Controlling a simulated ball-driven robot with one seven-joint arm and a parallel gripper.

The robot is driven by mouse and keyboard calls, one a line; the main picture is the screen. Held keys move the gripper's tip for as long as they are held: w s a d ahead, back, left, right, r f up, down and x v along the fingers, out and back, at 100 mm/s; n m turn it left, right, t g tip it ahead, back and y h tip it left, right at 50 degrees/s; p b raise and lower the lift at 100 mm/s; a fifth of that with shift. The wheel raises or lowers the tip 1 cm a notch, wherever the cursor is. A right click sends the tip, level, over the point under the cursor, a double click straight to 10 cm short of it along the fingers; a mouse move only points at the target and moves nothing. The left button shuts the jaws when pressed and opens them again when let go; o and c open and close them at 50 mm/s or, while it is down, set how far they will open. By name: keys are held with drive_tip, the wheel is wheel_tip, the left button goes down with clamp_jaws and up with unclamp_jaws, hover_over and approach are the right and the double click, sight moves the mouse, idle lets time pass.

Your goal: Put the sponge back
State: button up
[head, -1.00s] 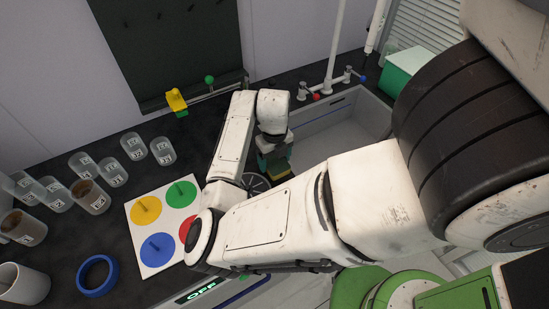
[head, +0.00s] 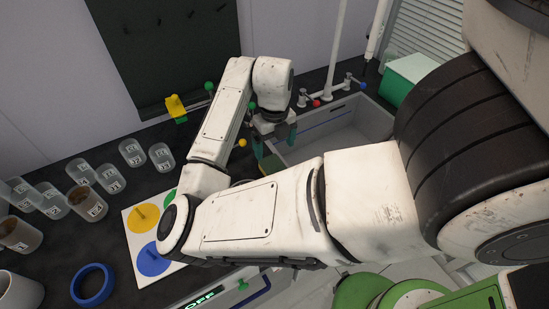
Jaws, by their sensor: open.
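My gripper (head: 275,147) hangs from the folded arm above the left end of the sink, with its two dark teal fingers spread apart. The small green-and-yellow sponge (head: 268,164) shows just below the left finger, by the sink's left end. It is partly hidden by my arm, and I cannot tell exactly what it rests on. Nothing shows between the fingers.
The grey sink (head: 335,128) has taps with red and blue knobs behind it. A board with coloured discs (head: 135,225), several labelled beakers (head: 108,178) and a blue ring (head: 92,285) stand on the black counter at left. A green box (head: 408,78) stands at back right.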

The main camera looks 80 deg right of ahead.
drive_tip(key=shift+r, duration=1.5)
drive_tip(key=shift+s, duration=0.1)
